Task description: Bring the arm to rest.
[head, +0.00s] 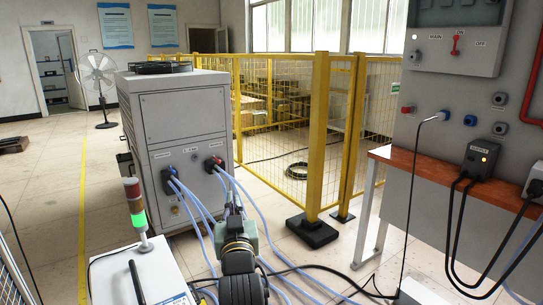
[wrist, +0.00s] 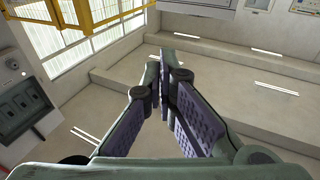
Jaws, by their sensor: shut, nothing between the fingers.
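In the wrist view my gripper (wrist: 162,88) has its two green-grey fingers with purple pads brought together at the tips. Nothing is between them. Behind the fingers are the ceiling and windows, so the wrist camera looks upward. In the head view my dark arm (head: 238,262) stands at the bottom centre, in front of the grey cabinet and its blue hoses. The gripper's fingers are small there and hard to make out. They touch nothing that I can tell.
A grey cabinet (head: 183,125) with blue hoses (head: 205,222) stands close by. A white box with a signal light (head: 135,205), lit green, is at the lower left. A yellow fence (head: 318,130) is behind. An orange-topped table (head: 420,170) and a switch panel (head: 455,45) stand right. Open floor lies left.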

